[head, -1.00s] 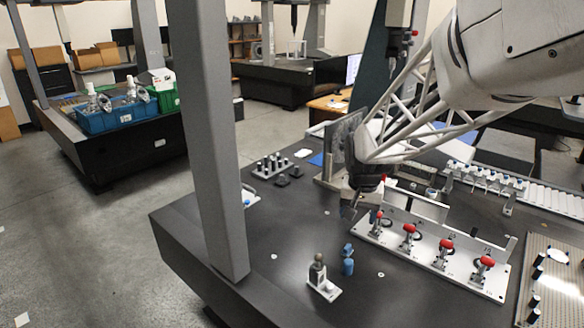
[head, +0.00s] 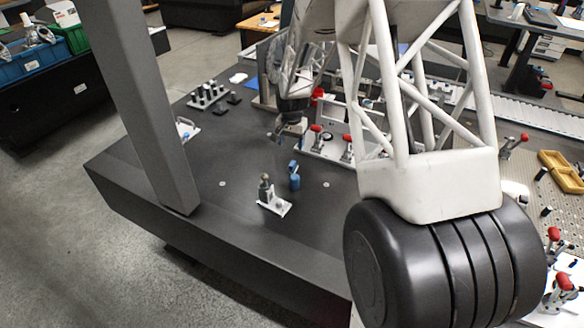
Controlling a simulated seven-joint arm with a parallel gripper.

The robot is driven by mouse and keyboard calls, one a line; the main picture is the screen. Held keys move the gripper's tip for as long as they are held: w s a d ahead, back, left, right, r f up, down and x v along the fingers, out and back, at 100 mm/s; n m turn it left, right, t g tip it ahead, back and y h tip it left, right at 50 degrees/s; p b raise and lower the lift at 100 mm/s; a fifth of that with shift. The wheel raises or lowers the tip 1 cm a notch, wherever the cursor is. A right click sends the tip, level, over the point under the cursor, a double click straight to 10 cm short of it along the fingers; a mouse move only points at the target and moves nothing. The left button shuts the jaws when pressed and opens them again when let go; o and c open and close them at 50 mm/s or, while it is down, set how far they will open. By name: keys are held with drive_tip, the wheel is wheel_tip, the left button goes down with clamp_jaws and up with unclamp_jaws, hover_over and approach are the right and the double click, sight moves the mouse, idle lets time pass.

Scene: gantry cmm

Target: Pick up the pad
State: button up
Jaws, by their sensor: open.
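I cannot tell for sure which thing is the pad. A small flat white piece (head: 238,78) lies at the back left of the dark table, behind a rack of dark pegs. Small flat dark pieces (head: 233,98) lie beside that rack. My gripper (head: 282,138) is open, with nothing visible between its fingers. The fingers are small in this view, and my arm hides part of the table on the right.
The peg rack (head: 207,96) stands at the back left. Red-handled clamps (head: 347,140) sit on a plate right of my gripper. A thick grey column (head: 145,115) rises at left. The table's front left is mostly clear.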

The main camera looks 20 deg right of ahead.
hover_over(292, 163)
drive_tip(key=shift+m, duration=0.3)
wheel_tip(292, 163, down, 6)
drive_tip(key=shift+s, duration=0.1)
drive_tip(key=shift+f, duration=1.25)
drive_tip(key=shift+f, duration=0.15)
drive_tip(key=shift+f, duration=2.45)
drive_tip(key=c, duration=1)
